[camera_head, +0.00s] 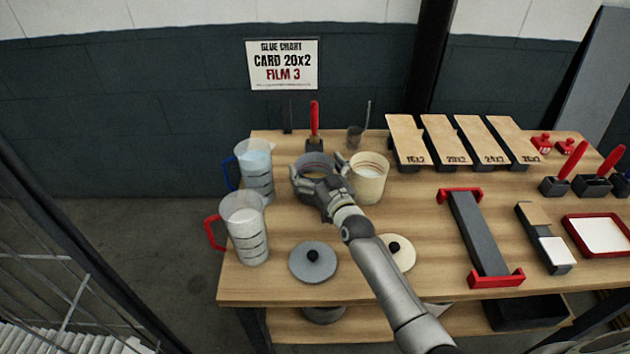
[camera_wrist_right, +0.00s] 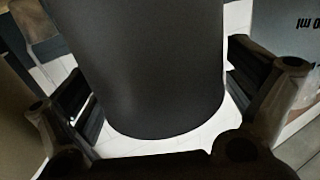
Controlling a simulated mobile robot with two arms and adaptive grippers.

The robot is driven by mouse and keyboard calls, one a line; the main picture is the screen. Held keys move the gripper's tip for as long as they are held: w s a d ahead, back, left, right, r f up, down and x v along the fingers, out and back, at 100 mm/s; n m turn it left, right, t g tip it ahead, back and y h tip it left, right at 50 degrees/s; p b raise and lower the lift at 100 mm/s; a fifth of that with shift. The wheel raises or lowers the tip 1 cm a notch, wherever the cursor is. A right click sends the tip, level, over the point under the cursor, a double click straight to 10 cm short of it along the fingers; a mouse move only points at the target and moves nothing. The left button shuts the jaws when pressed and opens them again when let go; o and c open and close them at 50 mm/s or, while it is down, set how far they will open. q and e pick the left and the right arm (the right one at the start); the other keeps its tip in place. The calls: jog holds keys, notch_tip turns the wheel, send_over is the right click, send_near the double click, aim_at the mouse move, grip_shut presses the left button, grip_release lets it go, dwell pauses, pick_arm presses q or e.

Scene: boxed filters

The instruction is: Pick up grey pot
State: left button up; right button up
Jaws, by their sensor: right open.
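The grey pot (camera_head: 314,160) stands on the wooden table, partly hidden by my right gripper. My right gripper (camera_head: 318,175) is open, with its fingers on either side of the pot. In the right wrist view the dark grey wall of the pot (camera_wrist_right: 150,65) fills the middle, between the two open fingers (camera_wrist_right: 155,100). Whether the fingers touch the pot I cannot tell. A grey lid (camera_head: 313,262) with a black knob lies on the table nearer the front. My left gripper is not in view.
A cream pot (camera_head: 369,180) stands close to the right of the gripper. Clear jugs with a blue handle (camera_head: 255,165) and a red handle (camera_head: 245,230) stand to the left. A cream lid (camera_head: 399,254) lies beside my arm. A red-handled brush (camera_head: 314,122) stands behind the pot.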

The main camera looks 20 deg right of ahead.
jog(key=shift+w, duration=0.1)
jog(key=shift+c, duration=0.4)
jog(key=c, duration=1.4)
jog(key=shift+r, duration=0.1)
jog(key=shift+c, duration=0.6)
jog(key=shift+r, duration=0.1)
